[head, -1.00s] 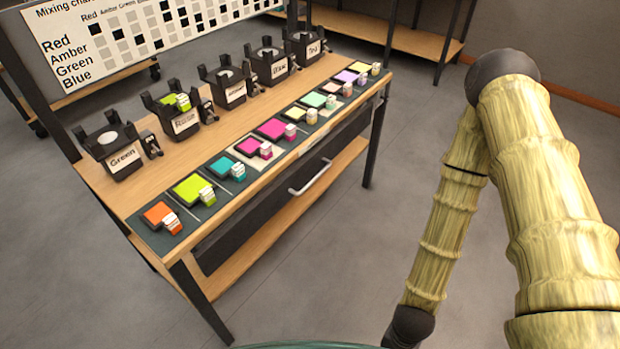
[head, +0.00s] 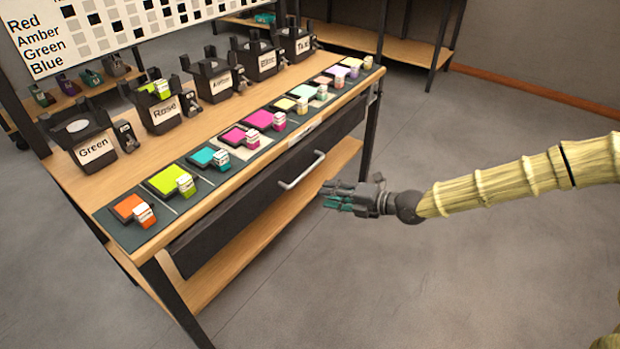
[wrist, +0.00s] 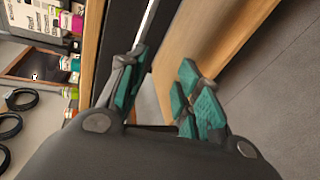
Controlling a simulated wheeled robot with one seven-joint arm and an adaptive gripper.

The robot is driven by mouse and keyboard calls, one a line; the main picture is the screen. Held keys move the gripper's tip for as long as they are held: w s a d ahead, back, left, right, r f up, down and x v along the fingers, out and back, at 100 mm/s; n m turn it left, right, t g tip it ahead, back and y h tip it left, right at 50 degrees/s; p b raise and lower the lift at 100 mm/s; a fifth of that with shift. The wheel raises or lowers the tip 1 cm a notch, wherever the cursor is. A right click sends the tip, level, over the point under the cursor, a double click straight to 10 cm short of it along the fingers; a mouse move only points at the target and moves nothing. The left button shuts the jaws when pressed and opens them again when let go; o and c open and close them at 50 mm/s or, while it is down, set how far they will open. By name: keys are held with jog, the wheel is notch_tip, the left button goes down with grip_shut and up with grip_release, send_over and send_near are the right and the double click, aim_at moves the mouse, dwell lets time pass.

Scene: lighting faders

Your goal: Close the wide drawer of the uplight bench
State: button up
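The wide drawer (head: 240,212) is the long dark front under the bench top (head: 180,248), with a silver bar handle (head: 302,170) near its middle. I cannot tell how far it stands out from the bench. My gripper (head: 328,197) is in front of the drawer, just right of and below the handle, pointing at the bench and apparently apart from it. In the wrist view the teal-padded fingers (wrist: 165,92) are spread with nothing between them. The handle also shows there as a pale bar (wrist: 146,22), running down behind the left finger, against the dark drawer front (wrist: 122,28).
Coloured swatches (head: 264,119) lie along the front of the bench top, with several labelled black holders (head: 90,138) behind. A wooden lower shelf (head: 235,262) runs below the drawer. The floor (head: 400,285) in front is clear. Another shelf unit (head: 400,40) stands behind.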

aim_at(310, 168)
jog(key=w+d+r+m+t, duration=0.2)
jog(key=w+r+m, duration=0.1)
jog(key=w, duration=0.1)
jog(key=shift+b+x, duration=0.8)
jog(key=shift+x, duration=4.5)
jog(key=shift+f, duration=0.15)
jog(key=shift+c, duration=0.2)
jog(key=shift+s, duration=0.1)
grip_shut()
